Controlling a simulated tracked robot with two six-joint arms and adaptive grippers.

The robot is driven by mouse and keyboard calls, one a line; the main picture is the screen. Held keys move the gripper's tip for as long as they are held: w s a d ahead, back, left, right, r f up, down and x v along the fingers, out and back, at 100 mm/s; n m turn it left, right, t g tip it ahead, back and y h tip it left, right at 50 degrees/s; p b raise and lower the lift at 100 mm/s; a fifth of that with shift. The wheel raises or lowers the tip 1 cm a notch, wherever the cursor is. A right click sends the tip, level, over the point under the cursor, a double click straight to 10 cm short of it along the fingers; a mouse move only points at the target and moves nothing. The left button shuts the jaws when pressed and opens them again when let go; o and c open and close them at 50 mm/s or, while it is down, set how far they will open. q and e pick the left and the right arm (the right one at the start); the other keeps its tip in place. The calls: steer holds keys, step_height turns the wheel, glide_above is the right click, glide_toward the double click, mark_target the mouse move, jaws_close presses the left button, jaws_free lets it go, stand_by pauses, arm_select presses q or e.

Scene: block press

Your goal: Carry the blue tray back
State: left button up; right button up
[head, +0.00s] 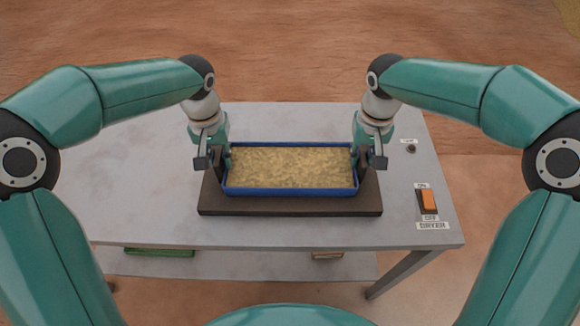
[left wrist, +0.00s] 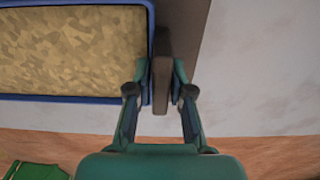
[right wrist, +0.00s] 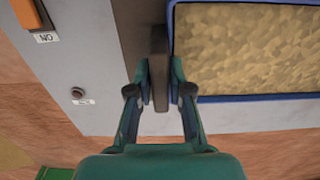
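The blue tray (head: 290,192), filled with a tan, crumbly material, sits level over a dark brown plate (head: 290,207) on the grey table. A dark upright grip stands at each short end of the tray. My left gripper (head: 217,158) is at the left end, its fingers closed around the left grip (left wrist: 162,70). My right gripper (head: 366,158) is at the right end, its fingers closed around the right grip (right wrist: 160,70). From these views I cannot tell whether the tray touches the plate.
The grey table (head: 300,230) has an orange rocker switch (head: 427,201) labelled DRYER at its right, and a small dark knob (head: 411,149) behind it. On a lower shelf are a green object (head: 160,252) and a brownish object (head: 328,256). The table's left part is clear.

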arm_select(q)
jaws_close()
arm_select(e)
jaws_close()
arm_select(q)
steer(key=shift+s+f, duration=0.1)
steer(key=shift+r, duration=0.2)
arm_select(e)
steer(key=shift+r, duration=0.25)
